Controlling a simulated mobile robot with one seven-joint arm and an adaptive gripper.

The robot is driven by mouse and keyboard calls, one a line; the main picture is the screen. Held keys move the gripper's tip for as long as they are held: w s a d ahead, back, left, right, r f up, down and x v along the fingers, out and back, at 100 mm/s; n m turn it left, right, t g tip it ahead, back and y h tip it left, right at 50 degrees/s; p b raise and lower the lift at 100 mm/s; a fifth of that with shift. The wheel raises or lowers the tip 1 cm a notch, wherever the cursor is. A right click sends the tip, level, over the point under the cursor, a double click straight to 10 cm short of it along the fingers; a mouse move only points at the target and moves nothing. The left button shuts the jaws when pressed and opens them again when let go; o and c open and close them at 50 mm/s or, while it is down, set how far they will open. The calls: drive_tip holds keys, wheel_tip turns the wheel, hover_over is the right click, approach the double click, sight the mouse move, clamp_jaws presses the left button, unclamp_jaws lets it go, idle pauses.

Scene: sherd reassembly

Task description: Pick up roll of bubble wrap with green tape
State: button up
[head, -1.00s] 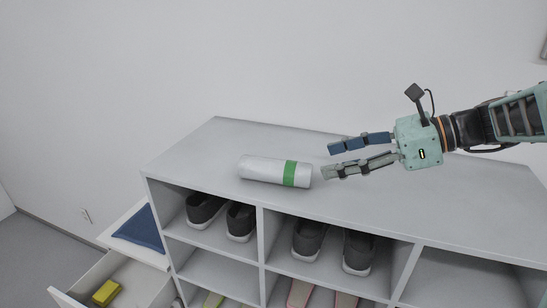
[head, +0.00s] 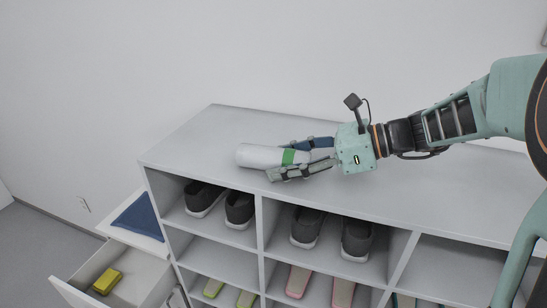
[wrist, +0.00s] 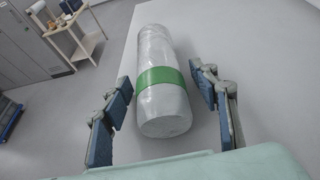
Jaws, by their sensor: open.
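The roll of bubble wrap (head: 260,156) is a pale, translucent cylinder lying on top of the white shelf unit, with a band of green tape (head: 288,156) around it. In the wrist view the roll (wrist: 158,100) lies lengthwise between the fingers, its near end toward my palm. My gripper (head: 287,160) is open, its fingers on either side of the roll's right end. In the wrist view my gripper (wrist: 161,88) shows gaps between each finger and the roll. The roll's right end is partly hidden by the fingers in the head view.
The shelf unit (head: 210,122) holds dark shoes (head: 307,225) and coloured slippers below its top. An open drawer (head: 75,285) with a yellow block (head: 107,281) and a blue cushion (head: 139,217) are at lower left. The top right of the roll is clear.

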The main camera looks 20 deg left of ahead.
drive_tip(key=shift+a, duration=0.15)
drive_tip(key=c, duration=1.1)
drive_tip(key=shift+c, duration=0.2)
